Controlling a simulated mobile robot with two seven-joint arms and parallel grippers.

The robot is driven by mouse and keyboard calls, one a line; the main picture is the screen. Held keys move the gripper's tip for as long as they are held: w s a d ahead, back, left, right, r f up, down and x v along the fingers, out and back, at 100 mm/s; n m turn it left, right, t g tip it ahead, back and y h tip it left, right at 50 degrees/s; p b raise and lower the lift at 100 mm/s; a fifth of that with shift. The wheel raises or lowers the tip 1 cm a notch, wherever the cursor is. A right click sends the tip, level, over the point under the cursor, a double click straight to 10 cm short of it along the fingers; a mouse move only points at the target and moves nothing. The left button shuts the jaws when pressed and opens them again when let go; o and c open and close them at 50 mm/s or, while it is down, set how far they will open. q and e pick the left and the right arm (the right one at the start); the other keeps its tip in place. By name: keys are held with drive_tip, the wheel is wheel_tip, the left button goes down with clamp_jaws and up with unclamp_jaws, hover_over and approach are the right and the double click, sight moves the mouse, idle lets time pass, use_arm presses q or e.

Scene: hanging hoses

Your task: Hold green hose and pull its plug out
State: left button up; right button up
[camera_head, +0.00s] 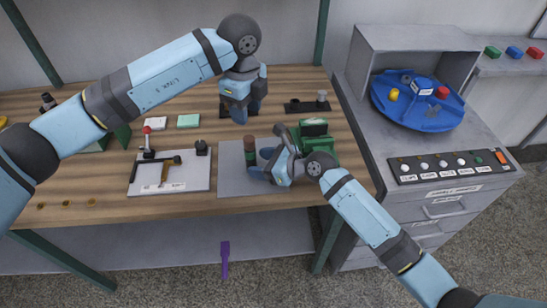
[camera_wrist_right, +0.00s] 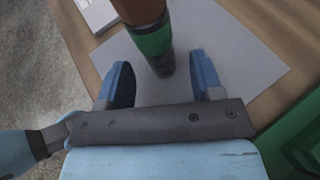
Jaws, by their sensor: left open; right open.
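An upright piece with a brown top (camera_head: 249,144) and a green band stands on a grey mat (camera_head: 232,182) near the table's middle. The right wrist view shows its green band (camera_wrist_right: 152,40) and dark lower end, just beyond and between my fingers. I cannot tell whether it is the green hose or its plug; no hanging hose can be made out. My right gripper (camera_head: 262,160) is open beside it on the right, and its two blue fingers (camera_wrist_right: 160,78) are apart and empty. My left gripper (camera_head: 239,112) points down, open, behind the piece; its fingertips are hard to see.
A green machine (camera_head: 318,145) stands right of my right gripper. A board with a red-knobbed lever (camera_head: 170,172) lies left. A grey cabinet (camera_head: 415,135) with a blue turntable (camera_head: 418,108) stands right. A purple object (camera_head: 225,258) is below the table's front edge.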

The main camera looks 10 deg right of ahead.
sight(251, 162)
drive_tip(key=shift+x, duration=1.75)
